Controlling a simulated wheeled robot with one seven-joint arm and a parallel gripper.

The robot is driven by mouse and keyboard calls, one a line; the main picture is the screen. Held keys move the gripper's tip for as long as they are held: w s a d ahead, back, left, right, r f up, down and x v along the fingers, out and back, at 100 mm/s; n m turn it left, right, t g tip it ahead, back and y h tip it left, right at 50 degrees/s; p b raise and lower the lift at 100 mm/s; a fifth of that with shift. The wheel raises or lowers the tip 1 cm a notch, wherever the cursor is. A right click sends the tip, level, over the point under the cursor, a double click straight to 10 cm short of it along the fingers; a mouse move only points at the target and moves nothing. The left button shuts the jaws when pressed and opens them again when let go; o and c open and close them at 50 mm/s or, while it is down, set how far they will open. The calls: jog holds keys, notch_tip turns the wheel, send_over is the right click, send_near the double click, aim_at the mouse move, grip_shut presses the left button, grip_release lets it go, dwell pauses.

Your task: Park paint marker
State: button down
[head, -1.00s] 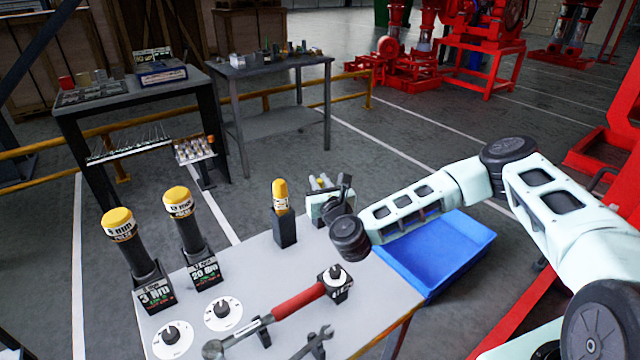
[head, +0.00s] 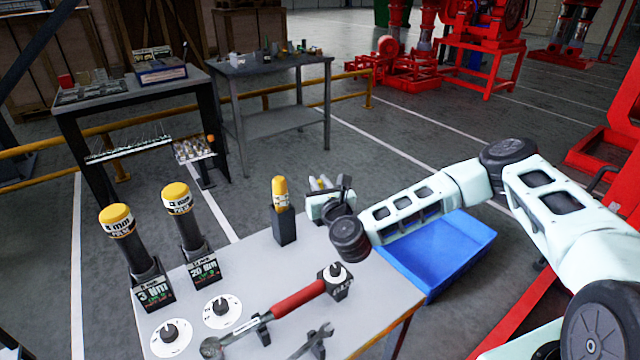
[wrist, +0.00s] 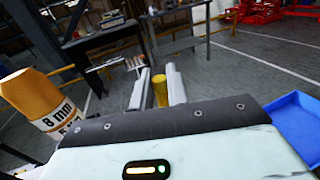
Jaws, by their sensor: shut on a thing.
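My gripper (wrist: 158,85) is shut on a yellow cylinder, which I take to be the paint marker (wrist: 160,94). It shows between the two pale fingers in the wrist view, and its far end is hidden. In the head view my gripper (head: 319,184) is above the back right part of the grey table (head: 250,262), right of a yellow-capped tool in a black holder (head: 284,226). The marker is too small there to make out clearly.
Two yellow-capped tools (head: 117,220) stand in black holders at the left, with two white dials (head: 170,337) in front. A red-handled wrench (head: 298,298) lies across the front. A blue bin (head: 440,262) is at the right. Two dark tables (head: 275,66) stand behind.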

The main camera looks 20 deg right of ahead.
jog(key=shift+f+b, duration=0.3)
jog(key=shift+f, duration=0.15)
jog(key=c, duration=1.3)
grip_release()
jog(key=shift+s, duration=0.1)
jog(key=s+b, duration=0.3)
jog(key=s, duration=1.4)
jog(key=shift+s, duration=0.15)
